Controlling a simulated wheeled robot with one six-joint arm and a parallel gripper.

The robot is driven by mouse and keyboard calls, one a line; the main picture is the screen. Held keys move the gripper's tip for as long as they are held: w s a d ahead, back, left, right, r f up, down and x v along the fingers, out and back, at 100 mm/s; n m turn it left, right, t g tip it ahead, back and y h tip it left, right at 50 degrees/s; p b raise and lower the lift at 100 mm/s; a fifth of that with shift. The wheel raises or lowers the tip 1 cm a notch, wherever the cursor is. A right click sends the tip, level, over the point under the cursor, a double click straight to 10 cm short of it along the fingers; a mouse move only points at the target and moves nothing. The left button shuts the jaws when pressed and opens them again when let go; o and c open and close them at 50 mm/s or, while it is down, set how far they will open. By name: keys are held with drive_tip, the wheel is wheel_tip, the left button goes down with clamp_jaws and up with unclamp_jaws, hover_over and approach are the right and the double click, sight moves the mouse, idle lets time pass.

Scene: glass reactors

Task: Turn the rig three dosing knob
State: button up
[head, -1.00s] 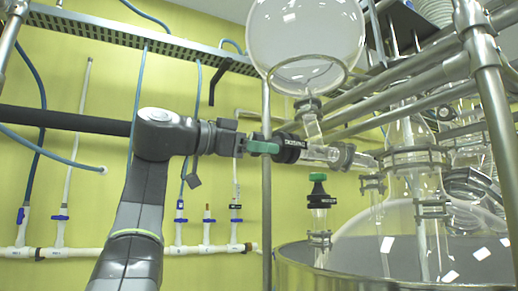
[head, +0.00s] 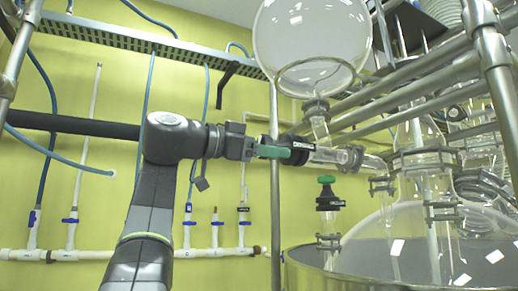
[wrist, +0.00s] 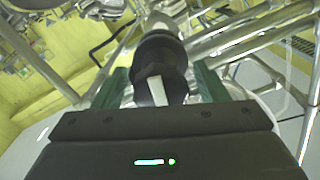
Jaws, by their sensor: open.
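In the wrist view my gripper (wrist: 161,88) is open, one green finger on each side of the black knob (wrist: 159,62). The knob's pale-edged flat handle lies between the fingers. I cannot tell whether either finger touches it. No rig number is legible.
A second black valve with a green top (head: 326,190) stands just below the side arm. A vertical metal post (head: 275,215) passes close by my gripper. Metal tubes and a wide glass reactor (head: 385,235) fill the right. Wall piping (head: 100,254) runs behind my arm.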

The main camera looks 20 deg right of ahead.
drive_tip(key=s+a, duration=0.1)
drive_tip(key=a, duration=1.2)
drive_tip(key=shift+a, duration=0.35)
drive_tip(key=w+d+n+p, duration=0.1)
drive_tip(key=d+n+p, duration=0.2)
drive_tip(key=d+p, duration=1.1)
drive_tip(key=shift+d+n+p, duration=0.2)
drive_tip(key=shift+n+p, duration=0.1)
drive_tip(key=shift+p, duration=0.65)
drive_tip(key=shift+r, duration=0.1)
drive_tip(key=c, duration=1)
